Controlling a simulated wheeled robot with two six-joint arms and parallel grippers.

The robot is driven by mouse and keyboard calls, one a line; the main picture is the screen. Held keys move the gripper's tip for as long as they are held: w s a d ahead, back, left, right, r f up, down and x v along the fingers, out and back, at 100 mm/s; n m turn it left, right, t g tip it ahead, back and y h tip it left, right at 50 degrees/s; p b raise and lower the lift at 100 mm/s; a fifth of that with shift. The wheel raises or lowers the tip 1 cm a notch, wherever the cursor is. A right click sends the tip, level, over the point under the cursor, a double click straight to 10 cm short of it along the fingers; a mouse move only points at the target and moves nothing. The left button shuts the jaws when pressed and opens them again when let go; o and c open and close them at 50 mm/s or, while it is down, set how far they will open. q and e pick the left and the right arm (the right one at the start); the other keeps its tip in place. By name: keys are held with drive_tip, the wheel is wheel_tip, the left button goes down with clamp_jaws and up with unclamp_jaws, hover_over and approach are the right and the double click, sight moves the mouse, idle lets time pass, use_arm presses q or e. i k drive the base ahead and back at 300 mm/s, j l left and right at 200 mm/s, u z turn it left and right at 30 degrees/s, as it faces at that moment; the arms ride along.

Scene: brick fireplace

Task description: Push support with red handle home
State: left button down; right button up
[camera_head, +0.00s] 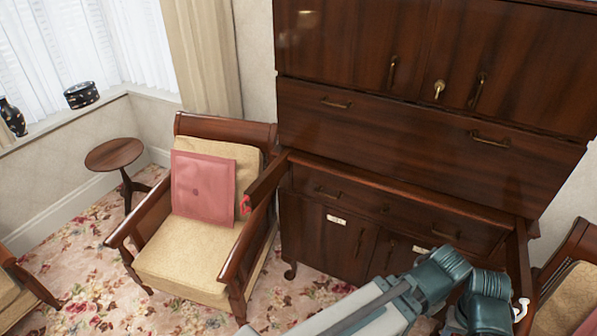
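The support with the red handle (266,181) is a dark wooden bar that sticks out from the left side of the cabinet, towards the armchair. Its red handle (245,205) is on the near end, beside the pink cushion in the picture. A second support (524,273) sticks out on the cabinet's right side, with a white handle (521,309) at its near end. Grey and teal links of my arm cross the bottom right, in front of the cabinet's lower part. No gripper fingers show, so I see neither gripper touching a support.
The dark wooden cabinet (430,110) has its upper flap, drawer and lower doors shut. A cream armchair (190,257) with a pink cushion (203,188) stands close to the left support. A round side table (114,154) is at left. Another chair (570,300) is at right.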

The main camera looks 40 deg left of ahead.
sight(254, 195)
drive_tip(key=u, duration=1.85)
